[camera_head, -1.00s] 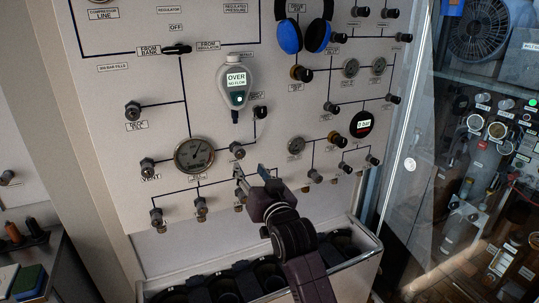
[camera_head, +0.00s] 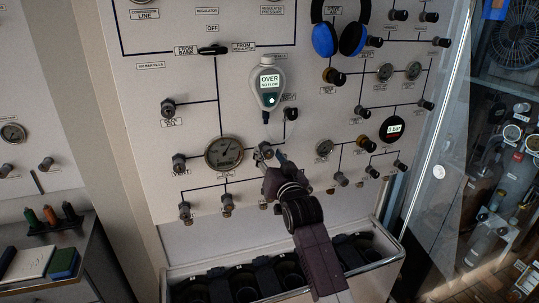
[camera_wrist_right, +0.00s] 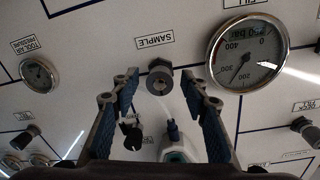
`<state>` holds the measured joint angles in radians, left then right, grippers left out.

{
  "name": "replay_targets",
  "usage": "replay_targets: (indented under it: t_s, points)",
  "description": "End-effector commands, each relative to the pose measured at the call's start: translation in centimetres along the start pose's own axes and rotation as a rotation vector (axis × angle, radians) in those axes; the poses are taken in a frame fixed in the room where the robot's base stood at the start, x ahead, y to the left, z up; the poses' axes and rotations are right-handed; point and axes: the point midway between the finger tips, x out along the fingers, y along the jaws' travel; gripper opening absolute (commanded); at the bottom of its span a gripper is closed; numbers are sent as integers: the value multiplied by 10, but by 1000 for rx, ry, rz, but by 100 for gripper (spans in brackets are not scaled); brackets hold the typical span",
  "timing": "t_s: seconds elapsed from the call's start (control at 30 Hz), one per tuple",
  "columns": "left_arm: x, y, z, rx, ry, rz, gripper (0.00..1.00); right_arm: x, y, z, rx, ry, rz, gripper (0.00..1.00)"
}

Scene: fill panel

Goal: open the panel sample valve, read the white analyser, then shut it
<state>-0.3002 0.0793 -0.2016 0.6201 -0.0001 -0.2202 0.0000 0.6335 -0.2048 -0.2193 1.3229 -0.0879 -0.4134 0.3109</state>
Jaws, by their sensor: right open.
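The sample valve knob (camera_head: 265,149) is a small grey knob on the white panel, right of the round gauge. In the right wrist view, the knob (camera_wrist_right: 160,80) sits beside the label "SAMPLE", which appears upside down. My right gripper (camera_head: 270,159) is at this knob, with its fingers spread. In the right wrist view, the open fingers (camera_wrist_right: 161,88) stand on either side of the knob, with gaps. The white analyser (camera_head: 269,85) hangs above the knob and its screen reads "OVER" and "NO FLOW". Its lower end (camera_wrist_right: 178,152) shows in the wrist view. My left gripper is not in view.
A round pressure gauge (camera_head: 223,152) is close left of the knob. A black hose fitting (camera_head: 291,114) is just above right. Blue headphones (camera_head: 338,38) hang higher up. A black round display (camera_head: 393,129) is to the right. A trough (camera_head: 385,263) runs below the panel.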

Motion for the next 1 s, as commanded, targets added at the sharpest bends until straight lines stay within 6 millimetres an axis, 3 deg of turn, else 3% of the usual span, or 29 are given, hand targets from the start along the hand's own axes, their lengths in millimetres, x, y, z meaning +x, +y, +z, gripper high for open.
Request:
replay_targets:
  t_s: [0.23, 0.63, 1.0]
  points:
    - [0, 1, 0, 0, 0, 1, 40, 0, 0, 0, 0, 0, 0, 41]
    - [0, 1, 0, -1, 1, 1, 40, 0, 0, 0, 0, 0, 0, 0]
    - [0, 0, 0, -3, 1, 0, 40, 0, 1, 0, -70, 3, 0, 0]
